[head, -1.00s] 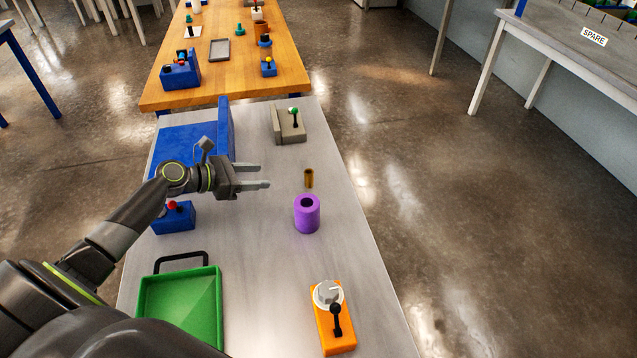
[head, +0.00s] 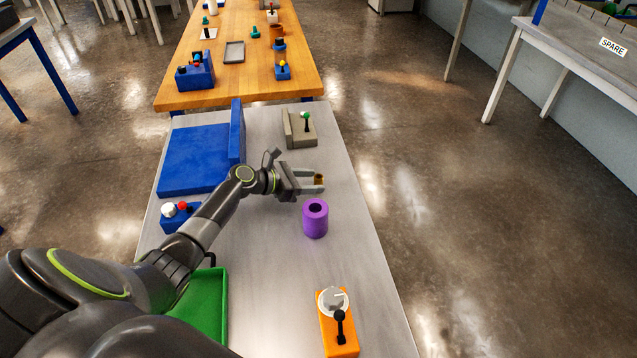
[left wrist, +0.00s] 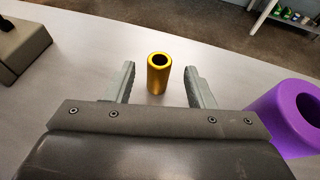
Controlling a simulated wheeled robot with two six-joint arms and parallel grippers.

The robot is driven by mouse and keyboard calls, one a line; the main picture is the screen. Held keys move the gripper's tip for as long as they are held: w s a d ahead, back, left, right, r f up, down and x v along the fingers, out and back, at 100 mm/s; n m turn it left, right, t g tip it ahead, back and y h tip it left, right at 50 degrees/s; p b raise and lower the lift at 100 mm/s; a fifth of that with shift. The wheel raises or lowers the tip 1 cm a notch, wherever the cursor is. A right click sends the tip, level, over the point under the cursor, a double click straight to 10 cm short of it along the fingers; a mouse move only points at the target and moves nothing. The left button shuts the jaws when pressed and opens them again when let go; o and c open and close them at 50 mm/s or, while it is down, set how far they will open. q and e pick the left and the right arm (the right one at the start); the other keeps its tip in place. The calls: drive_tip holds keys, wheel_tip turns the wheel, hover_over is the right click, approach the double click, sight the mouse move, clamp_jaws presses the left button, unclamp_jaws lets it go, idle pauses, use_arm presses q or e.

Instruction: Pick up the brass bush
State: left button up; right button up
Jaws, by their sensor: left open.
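The brass bush (head: 319,179) is a small upright gold tube with a hole in its top, standing on the grey table. In the left wrist view the bush (left wrist: 158,74) stands between the two fingers, with a gap on each side. My left gripper (head: 316,182) is open around it and apart from it. In the left wrist view the left gripper (left wrist: 158,88) shows both grey fingers spread. In the head view the near finger hides the lower part of the bush. My right gripper is not in view.
A purple cylinder (head: 315,220) stands just nearer than the gripper and shows at the right of the left wrist view (left wrist: 290,115). A beige block with a green-topped lever (head: 300,130) is behind. An orange lever unit (head: 338,325), green tray (head: 210,300) and blue fixture (head: 195,160) stand around.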

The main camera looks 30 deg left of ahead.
use_arm(q)
drive_tip(key=shift+x, duration=2.6)
clamp_jaws()
